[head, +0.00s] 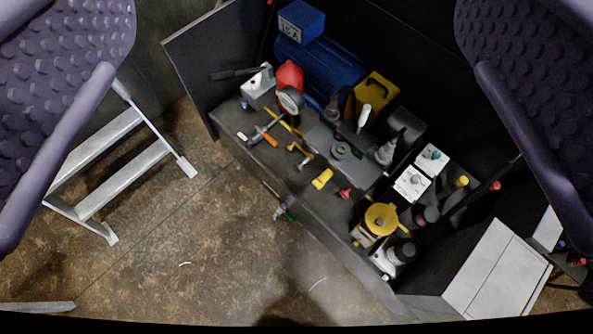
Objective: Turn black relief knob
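My gripper (296,125) is open and empty. Its two grey-purple padded fingers fill the left and right edges of the head view, far apart. Between them, beyond the fingers, is an open dark cabinet (190,75) crowded with hydraulic parts. A round black knob (403,251) with a pale base stands at the cabinet's front right corner, just beside a yellow round cap (381,219). A dark round part (341,149) sits on the grey block in the middle. I cannot tell for certain which one is the relief knob. Neither is touched by my gripper.
A blue motor (318,66), a pressure gauge (291,99), a red part (289,76) and several coloured levers crowd the cabinet. A metal step ladder (122,165) stands at left. A light panel (495,270) is at lower right. The brown floor in front is mostly clear.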

